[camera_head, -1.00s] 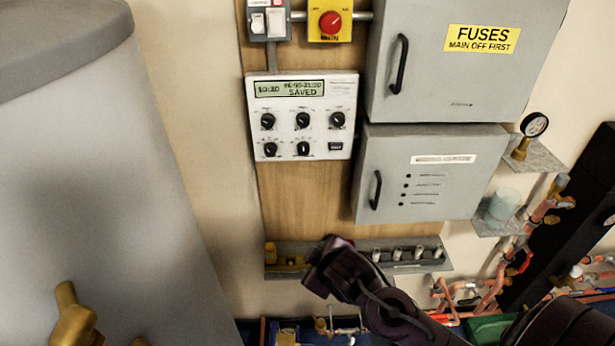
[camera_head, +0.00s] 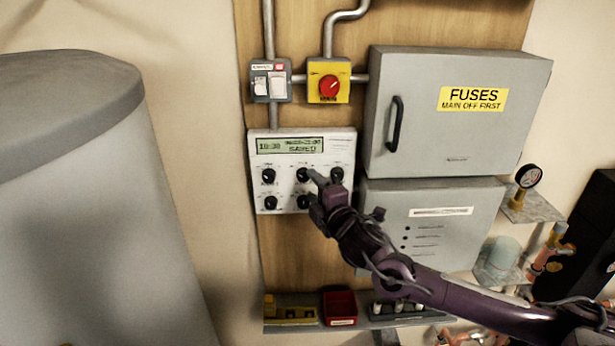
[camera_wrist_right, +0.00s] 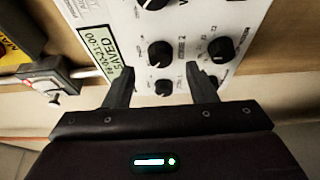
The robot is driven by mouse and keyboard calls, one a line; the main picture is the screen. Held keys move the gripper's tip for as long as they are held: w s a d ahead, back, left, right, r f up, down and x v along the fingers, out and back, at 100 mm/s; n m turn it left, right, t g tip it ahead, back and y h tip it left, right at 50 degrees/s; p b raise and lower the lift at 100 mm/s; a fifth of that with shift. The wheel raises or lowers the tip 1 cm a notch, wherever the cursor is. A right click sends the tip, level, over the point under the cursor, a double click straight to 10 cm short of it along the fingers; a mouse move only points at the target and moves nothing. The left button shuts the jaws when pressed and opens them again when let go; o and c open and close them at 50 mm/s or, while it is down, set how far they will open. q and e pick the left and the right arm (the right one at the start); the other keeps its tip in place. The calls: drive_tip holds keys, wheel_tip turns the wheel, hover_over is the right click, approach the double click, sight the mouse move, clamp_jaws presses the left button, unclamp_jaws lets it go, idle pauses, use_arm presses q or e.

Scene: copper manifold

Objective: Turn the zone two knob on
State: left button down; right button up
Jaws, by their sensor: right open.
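The white control panel (camera_head: 285,150) is on the wooden board, with a display reading SAVED and rows of black knobs. The top-row middle knob (camera_head: 303,174) shows in the right wrist view (camera_wrist_right: 160,53), with a partly legible label ending in 2 beside it; I take it for zone two. My right gripper (camera_head: 313,189) is at the panel's lower middle. In the right wrist view its fingers (camera_wrist_right: 160,72) are apart and empty, with that knob beyond the gap between the tips. The gripper partly covers the lower middle knob. My left gripper is out of view.
A red main switch on a yellow box (camera_head: 328,93) and a grey switch box (camera_head: 260,88) are above. The grey fuse cabinet (camera_head: 400,75) and a lower cabinet (camera_head: 455,205) stand to the right. A shelf (camera_head: 355,322) with a red bin (camera_head: 340,304) is below.

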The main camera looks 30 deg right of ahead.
sight(303, 180)
drive_tip(key=w+p, duration=0.1)
drive_tip(key=w, duration=0.3)
drive_tip(key=shift+d, duration=0.1)
drive_tip(key=shift+c, duration=0.3)
